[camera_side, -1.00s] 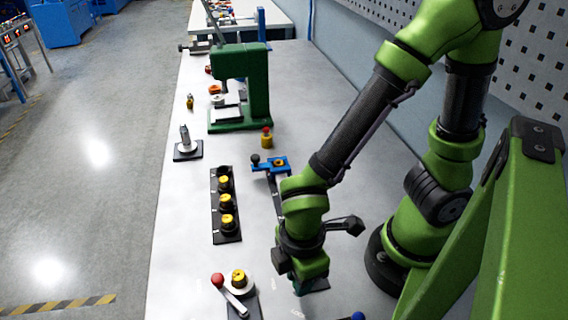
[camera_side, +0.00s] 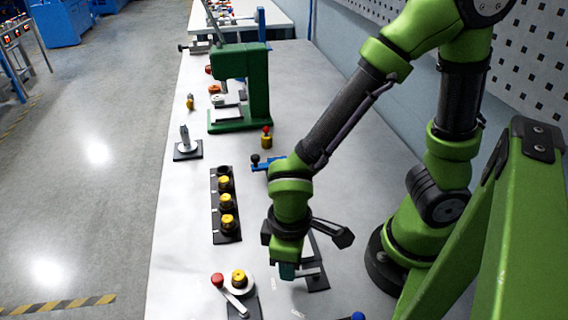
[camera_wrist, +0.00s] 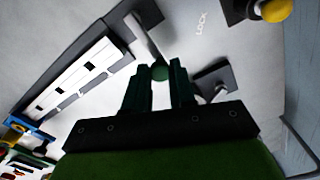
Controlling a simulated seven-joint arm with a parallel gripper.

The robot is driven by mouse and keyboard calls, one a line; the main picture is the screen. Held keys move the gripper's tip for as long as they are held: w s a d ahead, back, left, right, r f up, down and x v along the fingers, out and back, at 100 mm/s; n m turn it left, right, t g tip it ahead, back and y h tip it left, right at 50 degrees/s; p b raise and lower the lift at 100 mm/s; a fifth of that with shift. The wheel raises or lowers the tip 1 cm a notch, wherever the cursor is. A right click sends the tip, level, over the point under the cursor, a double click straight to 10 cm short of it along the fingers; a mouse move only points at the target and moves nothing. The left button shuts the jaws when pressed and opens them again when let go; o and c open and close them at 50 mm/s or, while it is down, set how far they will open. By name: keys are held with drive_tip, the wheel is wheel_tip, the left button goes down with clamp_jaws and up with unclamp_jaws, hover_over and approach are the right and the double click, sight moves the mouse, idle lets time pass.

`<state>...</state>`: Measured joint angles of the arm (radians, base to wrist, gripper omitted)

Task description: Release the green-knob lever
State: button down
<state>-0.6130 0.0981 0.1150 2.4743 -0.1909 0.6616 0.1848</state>
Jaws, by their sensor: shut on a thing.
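The green knob (camera_wrist: 160,73) sits between the two fingers of my gripper (camera_wrist: 159,88) in the wrist view, and the fingers are closed on it. A grey lever arm (camera_wrist: 145,38) runs from the knob up to a dark base at the top of that view. In the side view my gripper (camera_side: 286,271) points down low over the table, and it hides the knob there. The word LOCK (camera_wrist: 201,23) is printed on the table to the upper right of the knob in the wrist view.
A blue knob (camera_side: 358,316) shows at the bottom edge. A black rack (camera_side: 226,205) holds several yellow-topped pieces.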

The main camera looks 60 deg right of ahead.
idle(0.4)
drive_tip(key=c, duration=0.9)
unclamp_jaws()
drive_tip(key=shift+c, duration=0.2)
wheel_tip(320, 180, up, 17)
drive_tip(key=w+d+r+m+t+y, duration=0.1)
drive_tip(key=w+d+m+t, duration=0.1)
drive_tip(key=d, duration=0.4)
drive_tip(key=w+d+r+m+t+y, duration=0.1)
drive_tip(key=w+d+r+m+t, duration=0.1)
drive_tip(key=d+m+t, duration=0.3)
drive_tip(key=shift+w+d+m, duration=0.5)
drive_tip(key=shift+d+m, duration=0.3)
drive_tip(key=shift+d, duration=0.35)
